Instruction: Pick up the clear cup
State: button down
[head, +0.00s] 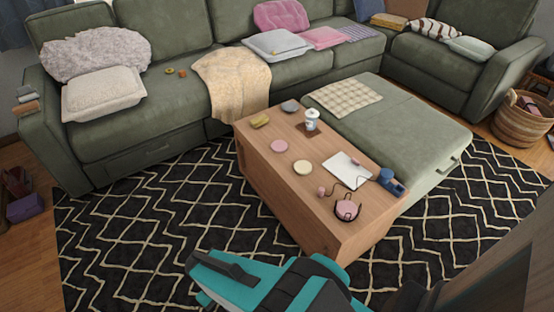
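A small clear, whitish cup with a dark mark on its side (312,120) stands upright on a brown coaster on the wooden coffee table (335,237), toward the table's far end. It looks to be the clear cup, but it is small in view. My teal and black gripper (218,277) is at the bottom of the head view, above the patterned rug and well apart from the cup. Its fingertips cannot be made out clearly, so I cannot tell its opening.
Pink and cream discs, a white tablet (347,170), a blue mug-like object (391,182) and pink headphones (347,210) lie around the table. A green ottoman (420,150) adjoins its right side. The sectional stands behind. The rug (140,220) left of the table is clear.

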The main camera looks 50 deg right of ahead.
aim_at(310, 123)
jog(key=u, duration=1.05)
jog(key=i, duration=1.35)
jog(key=z, duration=4.3)
jog(key=i, duration=0.15)
jog(key=u, duration=1.7)
